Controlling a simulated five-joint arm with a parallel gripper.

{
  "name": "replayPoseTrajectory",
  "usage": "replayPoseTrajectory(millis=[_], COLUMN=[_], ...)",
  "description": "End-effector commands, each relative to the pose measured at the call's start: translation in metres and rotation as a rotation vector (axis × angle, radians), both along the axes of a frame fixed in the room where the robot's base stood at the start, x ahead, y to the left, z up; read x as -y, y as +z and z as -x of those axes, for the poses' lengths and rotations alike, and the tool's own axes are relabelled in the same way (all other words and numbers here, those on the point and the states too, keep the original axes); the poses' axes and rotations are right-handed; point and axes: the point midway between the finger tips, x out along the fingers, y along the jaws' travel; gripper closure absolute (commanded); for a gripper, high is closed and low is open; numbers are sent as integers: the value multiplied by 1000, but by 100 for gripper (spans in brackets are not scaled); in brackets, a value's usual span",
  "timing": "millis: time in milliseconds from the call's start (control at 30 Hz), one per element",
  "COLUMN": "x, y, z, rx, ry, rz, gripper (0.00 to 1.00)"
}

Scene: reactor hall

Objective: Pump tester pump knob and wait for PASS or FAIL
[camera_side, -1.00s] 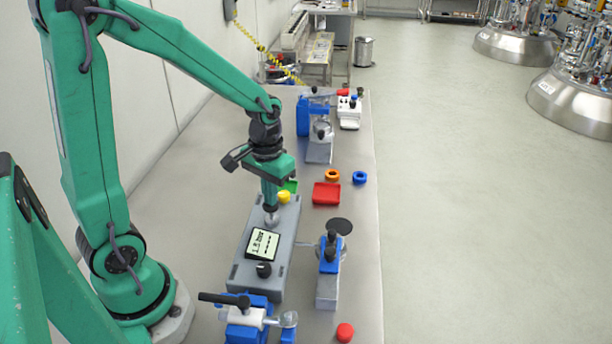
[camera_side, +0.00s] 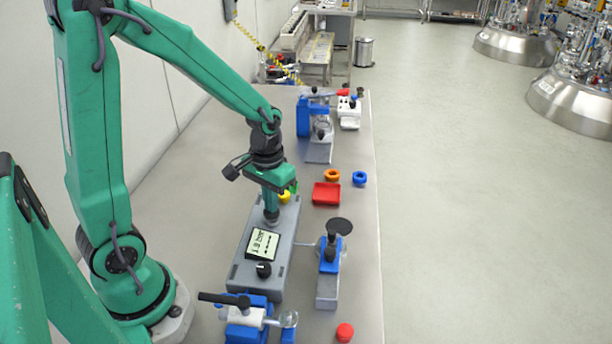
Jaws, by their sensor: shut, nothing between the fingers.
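The tester is a long grey box (camera_side: 240,274) on the bench. Its tilted display (camera_side: 263,243) shows a bar reading of about 1.9, hard to read exactly, with a row of dashes and no visible PASS or FAIL. A black knob (camera_side: 263,269) sits in front of the display. My gripper (camera_side: 271,217) points down, shut and empty, on top of the pump knob behind the display. The pump knob is mostly hidden under the fingertips and looks pressed low.
A blue-based valve (camera_side: 329,265) stands close right of the tester, and another valve assembly (camera_side: 247,316) is at its front. A red tray (camera_side: 326,194), orange ring (camera_side: 332,175), blue ring (camera_side: 359,178) and red cap (camera_side: 345,332) lie to the right. The bench's left side is clear.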

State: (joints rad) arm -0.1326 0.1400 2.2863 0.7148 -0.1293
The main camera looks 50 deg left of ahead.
Motion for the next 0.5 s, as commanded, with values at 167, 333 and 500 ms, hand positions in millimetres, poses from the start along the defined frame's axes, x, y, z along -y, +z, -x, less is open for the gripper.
replayPoseTrajectory(millis=[167, 333, 500], x=[0, 0, 0], y=[-4, -5, -4], z=[1, 1, 1], rx=[-2, -2, -2], ry=[0, 0, 0], rz=[1, 1, 1], gripper=[100, 100, 100])
